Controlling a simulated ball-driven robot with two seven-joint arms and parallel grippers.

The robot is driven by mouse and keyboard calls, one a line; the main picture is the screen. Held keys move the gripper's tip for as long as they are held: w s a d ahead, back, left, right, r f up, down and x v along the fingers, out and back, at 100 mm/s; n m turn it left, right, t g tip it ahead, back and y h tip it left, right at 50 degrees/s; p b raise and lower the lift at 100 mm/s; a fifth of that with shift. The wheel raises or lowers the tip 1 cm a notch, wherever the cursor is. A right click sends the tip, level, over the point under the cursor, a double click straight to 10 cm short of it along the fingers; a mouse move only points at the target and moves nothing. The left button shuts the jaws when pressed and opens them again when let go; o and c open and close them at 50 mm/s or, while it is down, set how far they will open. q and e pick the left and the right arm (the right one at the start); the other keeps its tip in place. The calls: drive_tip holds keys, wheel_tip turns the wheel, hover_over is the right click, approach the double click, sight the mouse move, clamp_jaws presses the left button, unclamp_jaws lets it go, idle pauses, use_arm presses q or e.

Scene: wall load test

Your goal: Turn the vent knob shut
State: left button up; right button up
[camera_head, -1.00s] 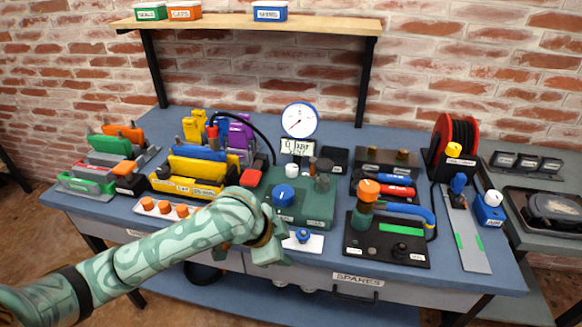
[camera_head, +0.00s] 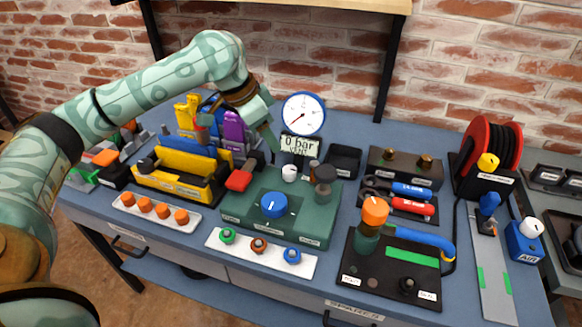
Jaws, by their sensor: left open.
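A green block (camera_head: 237,208) sits mid-bench with a large blue knob (camera_head: 274,205) on top, a small white knob (camera_head: 289,173) behind it and a dark grey knob (camera_head: 325,174) at its back right. No readable label shows which is the vent knob. My left gripper (camera_head: 266,122) is open and empty, raised behind the block's left part, left of the gauge, apart from the knobs. Its fingers partly overlap each other. My right gripper is out of view.
A yellow fixture (camera_head: 176,178) and a red-capped part (camera_head: 239,180) stand left of the block. A white strip with coloured fittings (camera_head: 272,261) lies in front. A black base (camera_head: 365,280) carries an orange knob (camera_head: 375,211) at right. A red reel (camera_head: 492,146) stands behind.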

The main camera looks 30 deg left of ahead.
sight(289, 169)
use_arm(q)
drive_tip(key=b+x, duration=0.6)
drive_tip(key=x, duration=0.6)
drive_tip(key=shift+a+f, duration=0.15)
drive_tip(key=shift+w+f, duration=0.15)
drive_tip(key=shift+f, duration=0.1)
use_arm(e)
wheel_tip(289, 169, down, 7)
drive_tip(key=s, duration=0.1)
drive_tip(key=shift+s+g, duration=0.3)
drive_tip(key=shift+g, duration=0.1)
use_arm(q)
drive_tip(key=shift+r, duration=0.1)
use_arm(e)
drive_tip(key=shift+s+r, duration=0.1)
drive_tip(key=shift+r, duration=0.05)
use_arm(q)
drive_tip(key=c, duration=1)
